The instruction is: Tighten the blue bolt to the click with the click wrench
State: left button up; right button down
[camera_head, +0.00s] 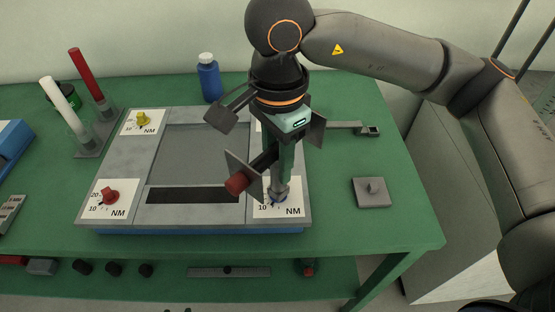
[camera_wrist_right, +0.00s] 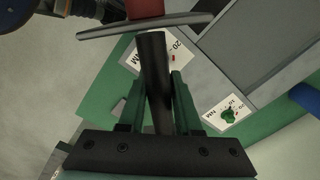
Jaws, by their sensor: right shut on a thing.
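The blue bolt (camera_head: 280,199) sits on the white card marked 10 and NM at the front right of the grey plate. It is largely hidden by a grey socket-like part standing over it; I cannot tell how far that part is seated. My right gripper (camera_head: 281,172) is above this corner, shut on a tool I take for the click wrench. The wrench's black shaft (camera_wrist_right: 155,80) lies between the green fingers (camera_wrist_right: 157,98) in the wrist view. Its red end (camera_head: 237,183) points to the front left, behind a thin grey plate. My left gripper is not in view.
A red bolt (camera_head: 110,196) and a yellow bolt (camera_head: 143,118) sit on the left cards; a green one (camera_wrist_right: 229,115) shows in the wrist view. A blue bottle (camera_head: 209,78), a rack with white and red rods (camera_head: 86,75), and a grey block (camera_head: 372,192) stand around the plate.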

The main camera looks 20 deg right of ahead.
jog(key=shift+m, duration=0.5)
jog(key=shift+w+m+b, duration=0.1)
jog(key=shift+m+b, duration=0.35)
jog(key=shift+m, duration=0.45)
jog(key=shift+m, duration=0.5)
jog(key=shift+n+b, duration=0.5)
jog(key=shift+n, duration=0.1)
jog(key=shift+r, duration=0.1)
jog(key=shift+r+p, duration=1.05)
jog(key=shift+r, duration=0.35)
jog(key=shift+r+p, duration=0.6)
jog(key=shift+r, duration=0.45)
